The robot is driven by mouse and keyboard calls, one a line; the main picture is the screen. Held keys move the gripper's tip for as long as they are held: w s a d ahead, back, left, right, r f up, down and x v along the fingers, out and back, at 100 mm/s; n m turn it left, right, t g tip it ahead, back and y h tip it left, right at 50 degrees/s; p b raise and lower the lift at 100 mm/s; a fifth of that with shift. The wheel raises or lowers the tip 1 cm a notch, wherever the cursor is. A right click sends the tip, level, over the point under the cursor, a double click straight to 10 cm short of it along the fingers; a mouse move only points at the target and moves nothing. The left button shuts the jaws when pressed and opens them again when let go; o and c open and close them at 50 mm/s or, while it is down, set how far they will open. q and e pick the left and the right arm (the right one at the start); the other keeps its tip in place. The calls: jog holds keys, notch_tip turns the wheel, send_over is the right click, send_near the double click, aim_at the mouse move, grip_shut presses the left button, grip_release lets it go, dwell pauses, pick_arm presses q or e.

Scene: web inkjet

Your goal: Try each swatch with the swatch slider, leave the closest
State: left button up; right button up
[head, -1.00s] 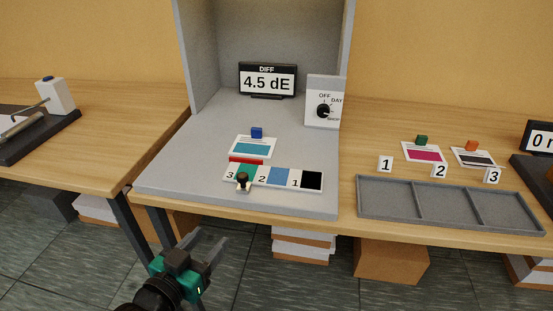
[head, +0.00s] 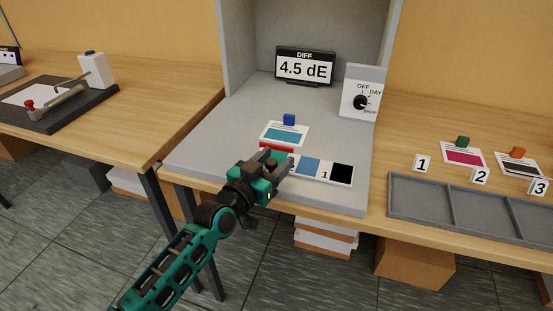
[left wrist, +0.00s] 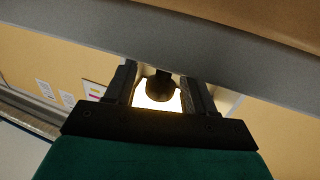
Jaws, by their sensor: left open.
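The swatch slider (head: 330,172) lies in the grey booth, with a blue swatch (head: 309,166) and a black swatch (head: 342,174) showing. Its left end, with the green swatch and the knob, is hidden behind my left gripper (head: 287,163). A card with a teal patch (head: 284,135) and a blue block (head: 289,119) lies behind the slider, with a red bar (head: 276,149) at its front. My left gripper is open over the slider's left end. In the left wrist view a dark round thing (left wrist: 160,86) shows between the fingers. My right gripper is out of view.
A device (head: 62,105) stands on the left table.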

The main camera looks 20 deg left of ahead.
pick_arm(q)
jog(key=shift+w+d, duration=0.15)
jog(key=shift+w, duration=0.4)
grip_shut()
